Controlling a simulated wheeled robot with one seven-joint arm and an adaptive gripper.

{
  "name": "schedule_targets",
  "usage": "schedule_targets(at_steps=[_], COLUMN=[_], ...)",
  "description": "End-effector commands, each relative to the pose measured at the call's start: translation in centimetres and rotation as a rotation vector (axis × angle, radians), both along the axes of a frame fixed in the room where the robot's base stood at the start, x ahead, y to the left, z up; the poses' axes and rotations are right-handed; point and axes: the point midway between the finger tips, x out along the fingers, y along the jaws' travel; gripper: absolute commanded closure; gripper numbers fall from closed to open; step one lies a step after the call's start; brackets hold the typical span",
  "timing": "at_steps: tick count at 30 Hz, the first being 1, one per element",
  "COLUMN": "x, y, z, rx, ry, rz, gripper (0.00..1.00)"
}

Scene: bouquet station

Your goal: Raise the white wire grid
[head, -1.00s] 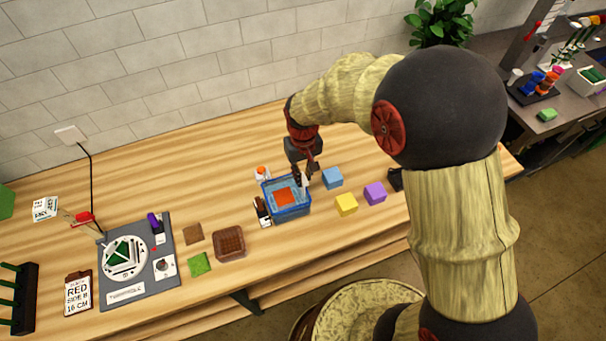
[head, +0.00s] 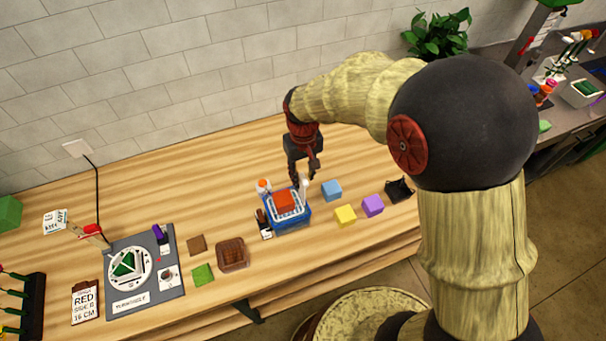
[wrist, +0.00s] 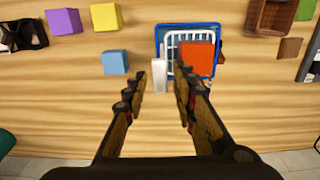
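The white wire grid (head: 289,207) shows as a lattice at the top of a blue tub (head: 291,223). A red block (head: 284,200) sits on it. In the wrist view I see the grid (wrist: 175,48), the tub (wrist: 188,27) and the red block (wrist: 197,59). A white upright handle (head: 305,187) stands at the tub's far right side. My gripper (head: 304,177) is just above it. In the wrist view the handle (wrist: 158,76) lies between my spread fingers (wrist: 161,75), with gaps visible on both sides. I cannot tell what holds the grid up.
Blue (head: 331,190), yellow (head: 345,215) and purple (head: 373,205) blocks stand right of the tub. A small white bottle with an orange top (head: 263,188) and a dark-and-white item (head: 264,224) stand close at its left. A brown tray (head: 232,253) lies further left. The bench behind is clear.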

Motion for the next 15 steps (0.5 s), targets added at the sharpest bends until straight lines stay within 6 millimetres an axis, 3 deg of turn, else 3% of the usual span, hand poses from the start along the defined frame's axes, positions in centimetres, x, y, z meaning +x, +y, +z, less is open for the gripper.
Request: schedule_targets(at_steps=[11, 15], x=[0.0, 0.1], y=[0.0, 0.0], z=[0.0, 1.1], rx=[-0.001, 0.001], ry=[0.002, -0.002], rz=[0.0, 0.0], gripper=[0.67, 0.67])
